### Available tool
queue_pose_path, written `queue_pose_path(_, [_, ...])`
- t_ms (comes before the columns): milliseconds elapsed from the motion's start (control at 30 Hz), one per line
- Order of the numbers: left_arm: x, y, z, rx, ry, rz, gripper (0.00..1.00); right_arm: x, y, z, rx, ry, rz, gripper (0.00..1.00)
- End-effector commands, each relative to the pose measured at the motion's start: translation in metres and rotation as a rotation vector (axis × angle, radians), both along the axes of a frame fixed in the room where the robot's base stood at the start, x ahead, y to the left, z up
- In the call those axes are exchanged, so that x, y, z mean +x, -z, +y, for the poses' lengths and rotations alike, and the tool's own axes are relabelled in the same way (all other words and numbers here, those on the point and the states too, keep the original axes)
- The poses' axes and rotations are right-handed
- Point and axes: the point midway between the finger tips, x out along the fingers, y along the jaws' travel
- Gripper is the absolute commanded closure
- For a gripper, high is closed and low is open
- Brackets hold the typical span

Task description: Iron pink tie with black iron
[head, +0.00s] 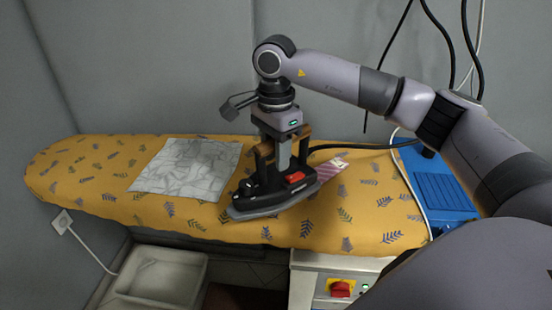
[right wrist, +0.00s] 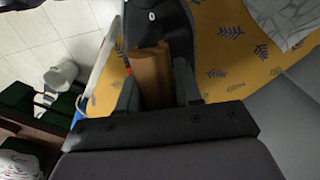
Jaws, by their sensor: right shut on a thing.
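The black iron (head: 275,188) stands on the yellow ironing board, its soleplate facing down. My right gripper (head: 285,150) is above it and shut on its brown handle, which also shows between the fingers in the right wrist view (right wrist: 151,75). The pink striped tie (head: 325,174) lies on the board. Only a short end of it shows to the right of the iron; the rest is hidden by the iron and my gripper. I cannot tell how much of the tie is under the soleplate. My left gripper is not in view.
The ironing board (head: 90,195) has a leaf-patterned cover. A white patterned cloth (head: 187,167) lies flat left of the iron. A blue box (head: 435,185) is at the right end. A black hose runs right from the iron. Grey walls stand behind; a white bin (head: 160,277) is below.

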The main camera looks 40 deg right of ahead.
Motion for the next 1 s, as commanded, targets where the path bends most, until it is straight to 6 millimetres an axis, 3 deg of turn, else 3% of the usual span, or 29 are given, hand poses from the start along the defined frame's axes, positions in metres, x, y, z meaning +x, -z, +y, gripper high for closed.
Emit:
queue_pose_path(33, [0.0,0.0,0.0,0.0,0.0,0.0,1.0,0.003,-0.013,0.002,0.007,0.0,-0.021,1.0])
queue_pose_path(400, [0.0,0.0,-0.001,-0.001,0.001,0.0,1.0,-0.003,-0.045,0.007,0.007,0.003,-0.022,1.0])
queue_pose_path(1000, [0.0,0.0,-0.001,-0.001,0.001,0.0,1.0,-0.004,-0.049,0.007,0.007,0.004,-0.02,1.0])
